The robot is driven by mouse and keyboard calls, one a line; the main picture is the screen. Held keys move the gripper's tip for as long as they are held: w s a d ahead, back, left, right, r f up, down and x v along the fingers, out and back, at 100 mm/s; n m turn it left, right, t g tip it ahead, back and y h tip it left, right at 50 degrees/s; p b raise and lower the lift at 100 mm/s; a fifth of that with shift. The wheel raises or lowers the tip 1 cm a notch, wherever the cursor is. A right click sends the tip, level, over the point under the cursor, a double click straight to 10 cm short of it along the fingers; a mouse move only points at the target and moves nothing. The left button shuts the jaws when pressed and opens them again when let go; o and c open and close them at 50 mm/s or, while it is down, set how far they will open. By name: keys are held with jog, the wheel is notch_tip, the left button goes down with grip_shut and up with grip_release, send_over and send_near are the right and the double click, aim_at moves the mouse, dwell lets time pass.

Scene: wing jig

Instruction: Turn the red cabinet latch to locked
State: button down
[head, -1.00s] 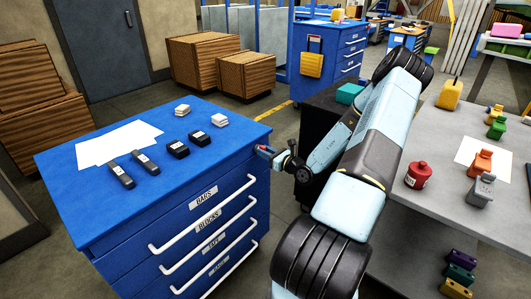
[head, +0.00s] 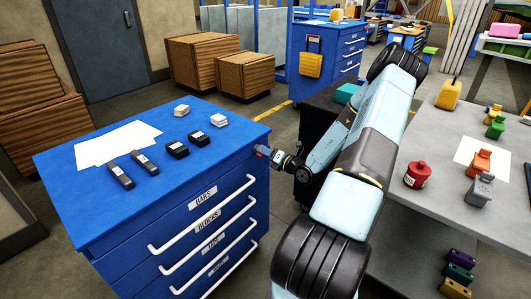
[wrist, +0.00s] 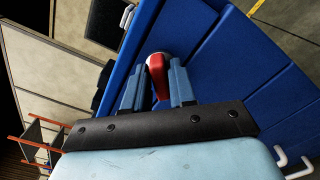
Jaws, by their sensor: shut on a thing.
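The red latch (wrist: 157,68) is on the side of the blue cabinet (wrist: 205,75). In the wrist view it shows as a red handle with a pale round base, between the two blue fingers of my gripper (wrist: 156,84). The fingers are shut on the handle. In the head view my gripper (head: 268,153) is at the cabinet's (head: 85,219) right upper corner, and the latch is mostly hidden there. I cannot read any lock marking.
White papers, black bars, dark blocks and pale blocks lie on the cabinet top. White drawer handles (head: 209,218) stick out from its front. A grey table (head: 435,150) with a red canister (head: 417,175) stands to the right of my arm. Wooden crates (head: 203,60) stand behind.

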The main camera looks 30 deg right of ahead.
jog(key=shift+d+f+m, duration=0.15)
jog(key=shift+m, duration=1.8)
jog(key=shift+d+f+m, duration=0.1)
jog(key=shift+d+m, duration=0.05)
jog(key=shift+m, duration=1.8)
jog(key=shift+a, duration=0.1)
jog(key=c, duration=1.2)
grip_release()
jog(key=shift+o, duration=0.6)
jog(key=shift+s, duration=0.1)
jog(key=v, duration=1.3)
jog(key=shift+s, duration=0.3)
jog(key=shift+r, duration=0.1)
